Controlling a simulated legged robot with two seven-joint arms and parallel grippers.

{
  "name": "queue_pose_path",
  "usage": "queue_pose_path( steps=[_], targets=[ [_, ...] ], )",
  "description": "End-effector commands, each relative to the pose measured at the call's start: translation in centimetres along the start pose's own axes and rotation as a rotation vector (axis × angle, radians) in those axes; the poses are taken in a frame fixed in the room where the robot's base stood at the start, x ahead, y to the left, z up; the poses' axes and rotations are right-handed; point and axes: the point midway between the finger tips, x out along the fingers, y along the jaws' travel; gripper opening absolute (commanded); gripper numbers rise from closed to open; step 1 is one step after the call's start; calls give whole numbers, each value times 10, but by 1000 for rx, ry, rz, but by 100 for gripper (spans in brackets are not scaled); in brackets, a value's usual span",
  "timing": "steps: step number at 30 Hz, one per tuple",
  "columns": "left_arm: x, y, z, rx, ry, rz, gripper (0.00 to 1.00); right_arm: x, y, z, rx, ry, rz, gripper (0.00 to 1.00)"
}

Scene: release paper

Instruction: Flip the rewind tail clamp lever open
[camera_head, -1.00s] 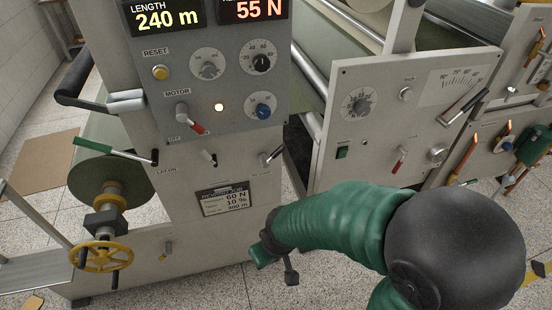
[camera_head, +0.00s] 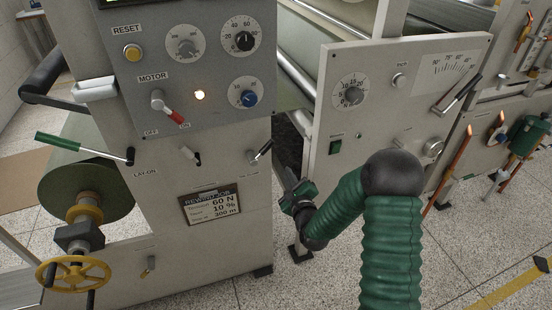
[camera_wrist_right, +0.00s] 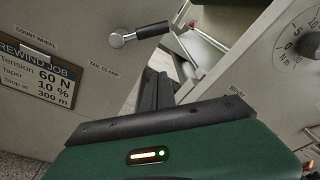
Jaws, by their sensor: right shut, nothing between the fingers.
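The tail clamp lever (camera_head: 261,151) is a small silver pivot with a black-tipped handle on the right edge of the grey cabinet. In the head view its handle points up and to the right. In the right wrist view the lever (camera_wrist_right: 140,34) stands just above the label "TAIL CLAMP", its dark handle reaching right. My right gripper (camera_head: 286,176) is shut and empty, below and to the right of the lever and apart from it. In the wrist view its dark fingers (camera_wrist_right: 157,88) point up below the handle. My left gripper is not in view.
The lay-on lever (camera_head: 85,148) with a green handle is at left, above the roll and yellow handwheel (camera_head: 72,274). Another panel (camera_head: 400,100) stands close on the right, beside a dark gap.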

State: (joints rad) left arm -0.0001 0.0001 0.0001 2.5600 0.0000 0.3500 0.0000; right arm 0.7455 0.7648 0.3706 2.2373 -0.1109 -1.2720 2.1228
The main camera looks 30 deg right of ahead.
Motion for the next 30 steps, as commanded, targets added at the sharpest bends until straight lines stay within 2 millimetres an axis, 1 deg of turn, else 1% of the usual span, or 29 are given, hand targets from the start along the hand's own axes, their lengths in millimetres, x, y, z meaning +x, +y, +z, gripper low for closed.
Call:
queue_pose_path(
  steps=[7,11,14,24,27,30],
  targets=[
    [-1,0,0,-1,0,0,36,1,0,0,-3,0,2,0],
    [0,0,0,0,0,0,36,11,0,0,-4,0,3,0],
    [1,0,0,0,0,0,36,28,0,0,-4,0,2,0],
    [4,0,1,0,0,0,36,102,1,0,-5,-1,3,0],
    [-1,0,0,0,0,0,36,94,0,21,-6,-3,6,0],
    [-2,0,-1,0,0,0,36,90,0,32,-6,-1,5,0]
  ],
)
